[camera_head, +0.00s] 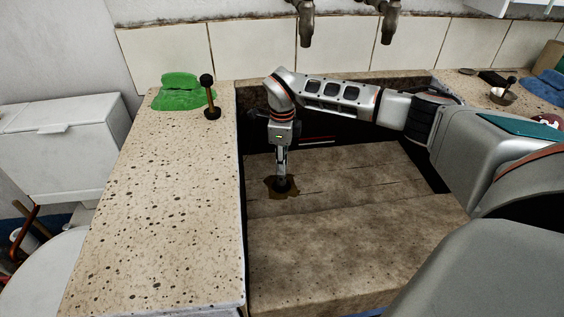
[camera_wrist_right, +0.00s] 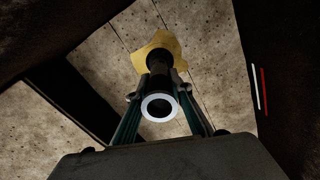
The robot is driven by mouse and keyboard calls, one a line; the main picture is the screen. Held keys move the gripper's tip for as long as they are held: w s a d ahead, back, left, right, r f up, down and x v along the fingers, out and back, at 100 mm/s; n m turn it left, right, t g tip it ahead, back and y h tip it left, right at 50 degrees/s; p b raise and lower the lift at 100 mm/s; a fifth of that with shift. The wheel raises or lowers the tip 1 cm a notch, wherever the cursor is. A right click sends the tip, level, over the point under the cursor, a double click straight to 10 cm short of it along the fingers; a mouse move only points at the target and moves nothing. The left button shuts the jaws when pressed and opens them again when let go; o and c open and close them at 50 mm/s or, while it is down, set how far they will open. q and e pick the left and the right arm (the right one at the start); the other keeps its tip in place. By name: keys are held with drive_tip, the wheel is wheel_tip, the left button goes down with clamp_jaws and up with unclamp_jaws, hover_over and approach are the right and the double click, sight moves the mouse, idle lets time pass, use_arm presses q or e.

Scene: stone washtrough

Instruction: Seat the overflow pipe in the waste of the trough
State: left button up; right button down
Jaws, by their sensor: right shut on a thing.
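My right gripper (camera_head: 282,170) points down inside the stone trough (camera_head: 350,285) and is shut on the overflow pipe. In the right wrist view the pipe (camera_wrist_right: 158,107) is a dark tube with a white ring at its near end, between the two fingers of the gripper (camera_wrist_right: 160,97). Its dark far end (camera_head: 283,185) meets a brownish-yellow patch (camera_head: 271,185) on the trough floor; the patch also shows in the wrist view (camera_wrist_right: 175,46). The waste is hidden behind the pipe. I cannot tell whether the pipe is in it. My left gripper is out of view.
A speckled counter (camera_head: 160,220) is left of the trough, with a green cloth (camera_head: 180,93) and a dark-knobbed upright stick (camera_head: 209,96) at its back. Two taps (camera_head: 306,22) hang above the back. A blue cloth (camera_head: 550,87) lies at the right. The front trough floor is clear.

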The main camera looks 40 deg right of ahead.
drive_tip(key=shift+f, duration=0.75)
idle(0.4)
drive_tip(key=c, duration=1.7)
unclamp_jaws()
drive_tip(key=o, duration=0.8)
drive_tip(key=shift+r, duration=0.1)
